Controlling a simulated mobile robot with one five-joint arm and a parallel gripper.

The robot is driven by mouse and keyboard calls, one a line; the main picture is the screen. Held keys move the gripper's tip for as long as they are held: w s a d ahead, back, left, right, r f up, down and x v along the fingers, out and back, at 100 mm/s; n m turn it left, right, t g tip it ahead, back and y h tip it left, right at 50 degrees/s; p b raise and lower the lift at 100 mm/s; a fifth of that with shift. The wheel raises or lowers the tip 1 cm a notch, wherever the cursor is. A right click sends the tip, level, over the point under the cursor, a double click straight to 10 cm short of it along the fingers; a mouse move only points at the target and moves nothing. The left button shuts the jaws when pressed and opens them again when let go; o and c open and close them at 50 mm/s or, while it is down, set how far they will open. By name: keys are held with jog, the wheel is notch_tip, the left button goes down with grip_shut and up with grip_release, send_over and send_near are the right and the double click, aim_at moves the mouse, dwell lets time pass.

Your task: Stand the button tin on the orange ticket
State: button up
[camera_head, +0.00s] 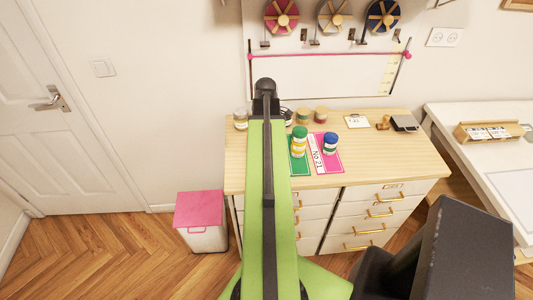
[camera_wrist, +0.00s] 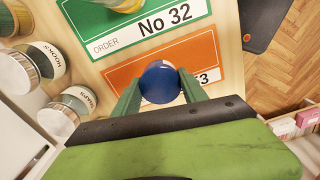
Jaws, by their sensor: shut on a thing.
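My gripper (camera_wrist: 158,88) is shut on a round tin with a dark blue lid (camera_wrist: 160,80), which I take to be the button tin. I see it from above, so its side and label are hidden. It is over the orange ticket (camera_wrist: 125,74), which bears a number ending in 53 and is partly covered by the tin and fingers. I cannot tell whether the tin's base touches the ticket. In the head view my arm hides the gripper, the held tin and the orange ticket.
A green ticket (camera_wrist: 92,38), No 32, lies beside the orange one with a tin (camera_head: 299,142) on it. A blue-lidded tin (camera_head: 330,145) stands on the pink ticket (camera_head: 335,167). Jars marked hooks (camera_wrist: 45,60) and snaps (camera_wrist: 76,100) stand close left. The dresser top's right front is clear.

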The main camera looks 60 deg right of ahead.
notch_tip(320, 180, down, 4)
jog(key=b, duration=0.3)
jog(key=shift+b, duration=0.35)
jog(key=shift+r, duration=0.25)
jog(key=shift+f, duration=0.2)
jog(key=o, duration=1.4)
jog(key=shift+o, duration=0.2)
jog(key=shift+r, duration=0.1)
notch_tip(320, 180, up, 12)
jog(key=p, duration=1.2)
jog(key=shift+r+p, duration=0.25)
jog(key=shift+p, duration=0.15)
jog(key=shift+s+f, duration=0.1)
jog(key=shift+f, duration=0.05)
